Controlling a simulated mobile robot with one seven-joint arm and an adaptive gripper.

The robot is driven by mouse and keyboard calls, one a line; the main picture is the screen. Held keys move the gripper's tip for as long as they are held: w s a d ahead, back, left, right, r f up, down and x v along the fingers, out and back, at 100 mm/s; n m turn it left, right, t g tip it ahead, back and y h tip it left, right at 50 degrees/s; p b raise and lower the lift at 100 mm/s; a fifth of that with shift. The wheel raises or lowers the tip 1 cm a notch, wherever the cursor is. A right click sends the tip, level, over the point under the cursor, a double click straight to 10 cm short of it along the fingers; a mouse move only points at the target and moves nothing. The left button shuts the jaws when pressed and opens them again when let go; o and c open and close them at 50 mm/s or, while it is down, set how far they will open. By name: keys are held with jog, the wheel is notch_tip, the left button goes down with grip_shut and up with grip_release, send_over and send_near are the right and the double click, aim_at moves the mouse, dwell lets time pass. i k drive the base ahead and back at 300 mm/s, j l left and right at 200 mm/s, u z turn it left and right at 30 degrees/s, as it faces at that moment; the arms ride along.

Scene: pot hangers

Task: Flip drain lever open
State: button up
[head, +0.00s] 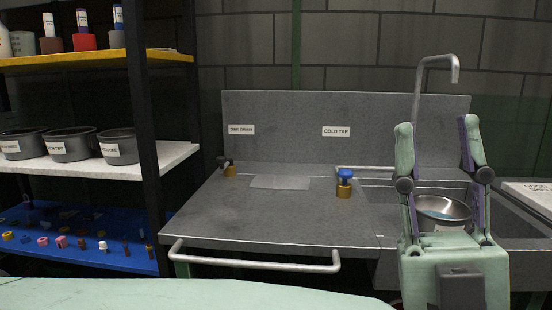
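The drain lever (228,167) is a small dark handle on a brass base at the back left of the grey counter, below the "SINK DRAIN" label (241,130). The sink basin (384,206) is at the right, partly hidden by my gripper. My gripper (435,132) points up at the right, its two green and purple fingers wide apart, with nothing between the tips. It is far to the right of the lever and nearer the camera.
A brass valve with a blue top (345,184) stands below the "COLD TAP" label (336,131). A metal bowl (443,209) shows behind my gripper. A rail (254,262) runs along the counter front. A shelf with pots (70,144) stands left.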

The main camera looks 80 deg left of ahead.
aim_at(222, 160)
jog(key=u, duration=2.85)
jog(key=k+j+z, duration=0.1)
jog(key=j+z, duration=0.15)
jog(key=k+j+z, duration=0.2)
jog(key=j, duration=0.25)
jog(key=k+j+z, duration=0.1)
jog(key=j+z, duration=0.15)
jog(key=i+j, duration=0.1)
jog(key=i, duration=0.35)
